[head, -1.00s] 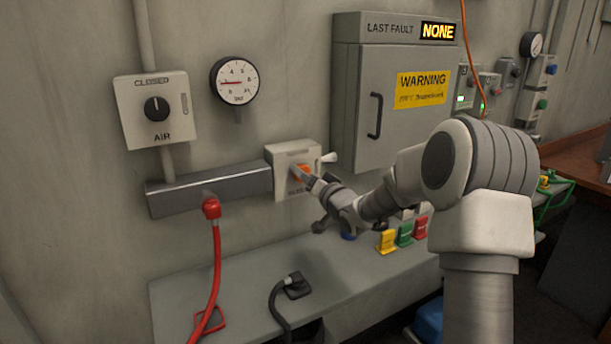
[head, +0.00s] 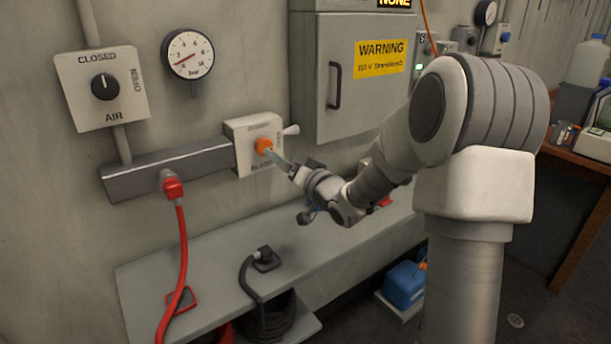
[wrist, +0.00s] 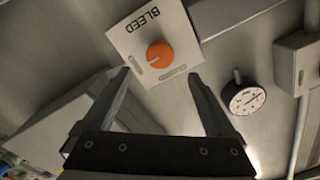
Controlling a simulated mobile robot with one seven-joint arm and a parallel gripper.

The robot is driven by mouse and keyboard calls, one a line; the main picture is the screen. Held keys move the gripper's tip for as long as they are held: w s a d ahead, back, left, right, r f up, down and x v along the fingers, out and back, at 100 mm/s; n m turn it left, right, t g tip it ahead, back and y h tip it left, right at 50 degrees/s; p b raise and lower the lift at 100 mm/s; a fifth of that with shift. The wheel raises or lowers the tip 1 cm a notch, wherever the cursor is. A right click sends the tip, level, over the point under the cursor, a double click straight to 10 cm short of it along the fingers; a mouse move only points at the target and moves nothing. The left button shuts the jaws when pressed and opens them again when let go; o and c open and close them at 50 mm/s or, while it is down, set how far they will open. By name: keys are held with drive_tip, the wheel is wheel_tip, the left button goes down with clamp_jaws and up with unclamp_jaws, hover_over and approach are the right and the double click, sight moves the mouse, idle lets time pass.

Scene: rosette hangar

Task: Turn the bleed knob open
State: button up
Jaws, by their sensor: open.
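The bleed knob (head: 264,146) is a round orange knob on a pale square plate on the wall. In the wrist view the orange knob (wrist: 160,54) sits under the upside-down word BLEED, with a small pale mark at its lower left. My gripper (wrist: 159,75) is open and empty. Its two fingertips point at the plate, either side of the knob's line, and the knob shows beyond them, not between them. In the head view my gripper (head: 275,156) overlaps the knob's lower right edge. I cannot tell the exact gap.
A pressure gauge (head: 188,54) and an AIR dial (head: 105,87) are left of the plate. A grey bar with a red hose plug (head: 172,187) adjoins it. A grey cabinet (head: 350,75) stands right. A shelf (head: 215,255) runs below.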

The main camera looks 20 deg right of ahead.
drive_tip(key=v, duration=0.9)
